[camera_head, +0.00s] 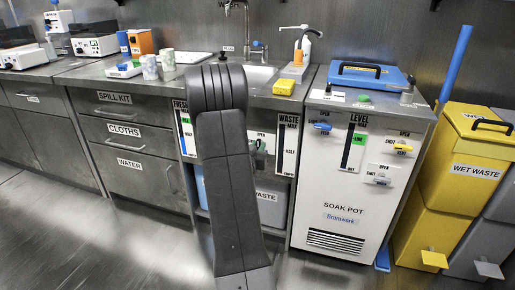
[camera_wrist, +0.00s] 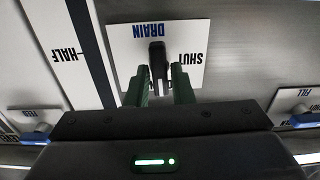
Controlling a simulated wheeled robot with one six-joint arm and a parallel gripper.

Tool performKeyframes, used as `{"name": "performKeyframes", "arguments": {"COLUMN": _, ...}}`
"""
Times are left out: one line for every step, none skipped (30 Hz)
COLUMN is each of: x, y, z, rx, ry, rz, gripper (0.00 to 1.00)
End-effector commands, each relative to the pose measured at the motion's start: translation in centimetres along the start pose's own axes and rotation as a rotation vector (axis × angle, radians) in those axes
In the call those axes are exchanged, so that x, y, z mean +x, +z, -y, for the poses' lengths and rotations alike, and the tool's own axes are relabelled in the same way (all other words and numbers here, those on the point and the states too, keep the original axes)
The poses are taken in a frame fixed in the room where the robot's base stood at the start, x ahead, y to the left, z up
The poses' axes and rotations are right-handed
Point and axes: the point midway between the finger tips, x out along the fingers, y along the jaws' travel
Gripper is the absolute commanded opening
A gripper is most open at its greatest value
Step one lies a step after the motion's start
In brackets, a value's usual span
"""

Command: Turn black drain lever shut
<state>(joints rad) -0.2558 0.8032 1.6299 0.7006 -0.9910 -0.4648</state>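The lever runs down the picture, between my gripper's two green fingers. My gripper (camera_wrist: 160,75) is open around it, one finger close on each side with what looks like a narrow gap; contact is hard to tell.
A WASTE gauge strip (camera_head: 288,145) is close right of my gripper in the head view. The white SOAK POT cabinet (camera_head: 345,200) with blue and yellow levers stands further right. In the wrist view, blue levers (camera_wrist: 38,130) lie to either side. The floor in front is clear.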

Motion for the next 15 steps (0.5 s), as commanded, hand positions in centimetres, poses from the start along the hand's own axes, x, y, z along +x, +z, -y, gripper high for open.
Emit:
{"name": "performKeyframes", "arguments": {"x": -0.02, "y": 0.01, "z": 0.00, "rx": -0.001, "ry": 0.000, "rz": 0.000, "gripper": 0.00}}
{"name": "performKeyframes", "arguments": {"x": -0.02, "y": 0.00, "z": 0.00, "rx": -0.003, "ry": 0.000, "rz": 0.000, "gripper": 0.00}}
{"name": "performKeyframes", "arguments": {"x": -0.02, "y": -0.01, "z": 0.00, "rx": -0.006, "ry": 0.000, "rz": 0.000, "gripper": 0.00}}
{"name": "performKeyframes", "arguments": {"x": -0.02, "y": -0.02, "z": 0.00, "rx": -0.010, "ry": 0.000, "rz": 0.000, "gripper": 0.00}}
{"name": "performKeyframes", "arguments": {"x": -0.02, "y": -0.03, "z": 0.01, "rx": -0.016, "ry": 0.000, "rz": 0.001, "gripper": 0.00}}
{"name": "performKeyframes", "arguments": {"x": -0.02, "y": -0.05, "z": 0.01, "rx": -0.025, "ry": 0.000, "rz": 0.001, "gripper": 0.00}}
{"name": "performKeyframes", "arguments": {"x": -0.02, "y": -0.06, "z": 0.02, "rx": -0.033, "ry": 0.000, "rz": 0.001, "gripper": 0.00}}
{"name": "performKeyframes", "arguments": {"x": -0.02, "y": -0.07, "z": 0.03, "rx": -0.043, "ry": 0.000, "rz": 0.001, "gripper": 0.00}}
{"name": "performKeyframes", "arguments": {"x": -0.02, "y": -0.09, "z": 0.04, "rx": -0.060, "ry": 0.000, "rz": 0.001, "gripper": 0.00}}
{"name": "performKeyframes", "arguments": {"x": -0.02, "y": -0.11, "z": 0.05, "rx": -0.074, "ry": 0.000, "rz": 0.001, "gripper": 0.00}}
{"name": "performKeyframes", "arguments": {"x": -0.02, "y": -0.14, "z": 0.06, "rx": -0.090, "ry": 0.000, "rz": 0.001, "gripper": 0.00}}
{"name": "performKeyframes", "arguments": {"x": -0.01, "y": -0.18, "z": 0.07, "rx": -0.113, "ry": 0.000, "rz": 0.001, "gripper": 0.00}}
{"name": "performKeyframes", "arguments": {"x": -0.01, "y": -0.22, "z": 0.08, "rx": -0.134, "ry": 0.000, "rz": 0.001, "gripper": 0.00}}
{"name": "performKeyframes", "arguments": {"x": -0.01, "y": -0.24, "z": 0.10, "rx": -0.154, "ry": 0.000, "rz": 0.001, "gripper": 0.00}}
{"name": "performKeyframes", "arguments": {"x": -0.01, "y": -0.27, "z": 0.12, "rx": -0.185, "ry": 0.000, "rz": 0.001, "gripper": 0.00}}
